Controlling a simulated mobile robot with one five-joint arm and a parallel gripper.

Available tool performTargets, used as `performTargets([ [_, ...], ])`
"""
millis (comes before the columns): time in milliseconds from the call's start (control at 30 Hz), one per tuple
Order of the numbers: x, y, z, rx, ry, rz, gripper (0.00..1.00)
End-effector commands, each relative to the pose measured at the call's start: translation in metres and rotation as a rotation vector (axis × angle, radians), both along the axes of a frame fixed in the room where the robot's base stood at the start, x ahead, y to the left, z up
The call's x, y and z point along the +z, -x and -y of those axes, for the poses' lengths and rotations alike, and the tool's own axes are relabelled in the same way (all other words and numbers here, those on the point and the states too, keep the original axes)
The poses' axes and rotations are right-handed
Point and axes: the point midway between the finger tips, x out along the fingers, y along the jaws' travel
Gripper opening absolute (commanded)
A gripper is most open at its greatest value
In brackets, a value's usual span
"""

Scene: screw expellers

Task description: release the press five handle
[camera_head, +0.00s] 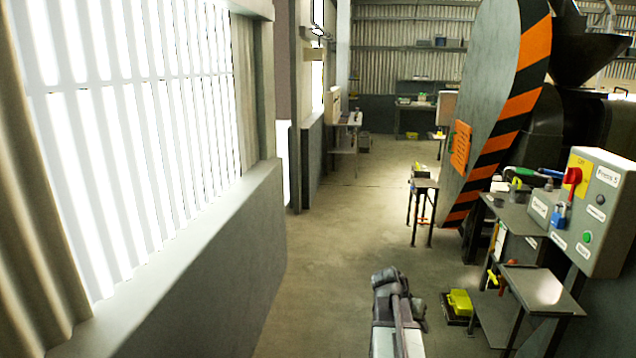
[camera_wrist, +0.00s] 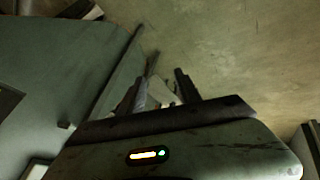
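The press five control box (camera_head: 600,215) is grey and stands at the right of the head view, with a "Press 5" label. A red handle (camera_head: 573,176) sits on a yellow plate near its upper left. A blue lock-like piece (camera_head: 559,213) is below the handle. My gripper (camera_head: 385,274) is low in the middle of the head view, well to the left of the box and apart from it. In the wrist view my gripper (camera_wrist: 161,88) has its two dark fingers apart, with no clearly held object. The handle does not show in the wrist view.
A small metal table (camera_head: 540,288) stands before the box, with a workbench (camera_head: 510,210) behind it. A yellow item (camera_head: 459,303) lies on the floor near my arm. A striped belt guard (camera_head: 500,100) rises behind. The floor aisle (camera_head: 330,240) at left is clear.

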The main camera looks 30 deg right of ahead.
Motion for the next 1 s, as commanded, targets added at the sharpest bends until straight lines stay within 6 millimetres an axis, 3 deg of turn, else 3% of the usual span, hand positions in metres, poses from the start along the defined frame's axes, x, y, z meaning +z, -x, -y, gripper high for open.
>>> performTargets([
  [33,0.000,-0.021,-0.044,0.083,-0.046,-0.012,0.40],
  [167,-0.007,-0.059,-0.151,0.297,-0.173,-0.055,0.40],
  [200,-0.008,-0.066,-0.186,0.366,-0.211,-0.070,0.40],
  [400,-0.010,-0.076,-0.353,0.711,-0.394,-0.156,0.40],
  [500,-0.009,-0.068,-0.412,0.843,-0.461,-0.193,0.40],
  [600,-0.009,-0.061,-0.448,0.925,-0.503,-0.217,0.40],
  [700,-0.009,-0.057,-0.461,0.957,-0.519,-0.227,0.40],
  [1000,-0.018,-0.057,-0.461,0.957,-0.520,-0.227,0.40],
])
